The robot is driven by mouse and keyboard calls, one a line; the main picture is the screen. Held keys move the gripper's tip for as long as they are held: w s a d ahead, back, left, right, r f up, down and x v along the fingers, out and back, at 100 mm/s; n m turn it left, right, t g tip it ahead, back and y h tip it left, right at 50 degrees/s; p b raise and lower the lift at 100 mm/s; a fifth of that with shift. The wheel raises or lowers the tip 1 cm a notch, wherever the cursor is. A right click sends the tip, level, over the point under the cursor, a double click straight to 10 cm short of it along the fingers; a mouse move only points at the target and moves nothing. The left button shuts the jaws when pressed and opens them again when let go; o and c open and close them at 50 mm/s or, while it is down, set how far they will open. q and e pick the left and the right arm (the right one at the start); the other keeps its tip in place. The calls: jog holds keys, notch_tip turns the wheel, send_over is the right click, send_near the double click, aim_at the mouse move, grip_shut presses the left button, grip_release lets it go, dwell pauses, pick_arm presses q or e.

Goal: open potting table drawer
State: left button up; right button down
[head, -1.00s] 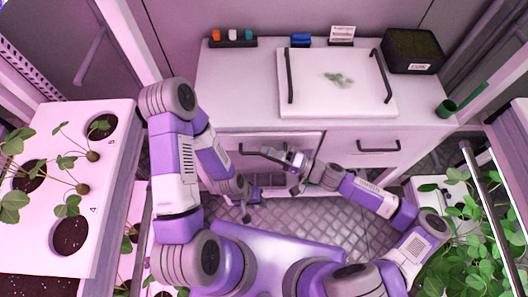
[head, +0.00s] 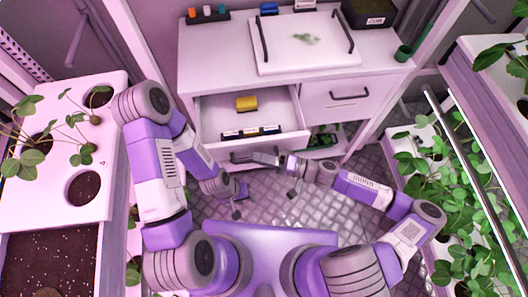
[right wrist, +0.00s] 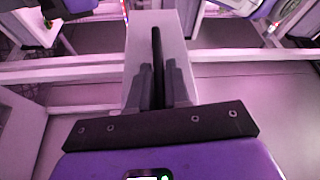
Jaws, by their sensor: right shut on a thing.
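The potting table (head: 215,70) is white. Its left drawer (head: 290,108) stands pulled out, and I see into it from above. A yellow block (head: 246,103) and a dark strip with pale labels (head: 252,132) lie inside. My right gripper (head: 268,160) is at the drawer's front and is shut on the dark drawer handle (head: 240,157). In the right wrist view the handle bar (right wrist: 156,45) runs between the two fingers. My left gripper (head: 238,203) hangs low over the floor, left of and below the drawer front, apart from it. Its jaw opening is too small to read.
The right drawer (head: 348,97) is closed. A white board (head: 300,60) with two handles lies on the table top. A green cup (head: 403,53) stands at the table's right edge. Plant racks (head: 70,205) flank the left and right sides. The patterned floor (head: 330,205) is clear in front.

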jog(key=shift+s+d, duration=0.1)
jog(key=shift+s, duration=0.05)
jog(key=c, duration=1.2)
grip_release()
jog(key=shift+o, duration=0.2)
jog(key=s+d, duration=0.1)
jog(key=d, duration=0.6)
jog(key=shift+d+f+p, duration=0.25)
jog(key=shift+f+p, duration=0.05)
jog(key=shift+p, duration=0.05)
jog(key=shift+s+a, duration=0.1)
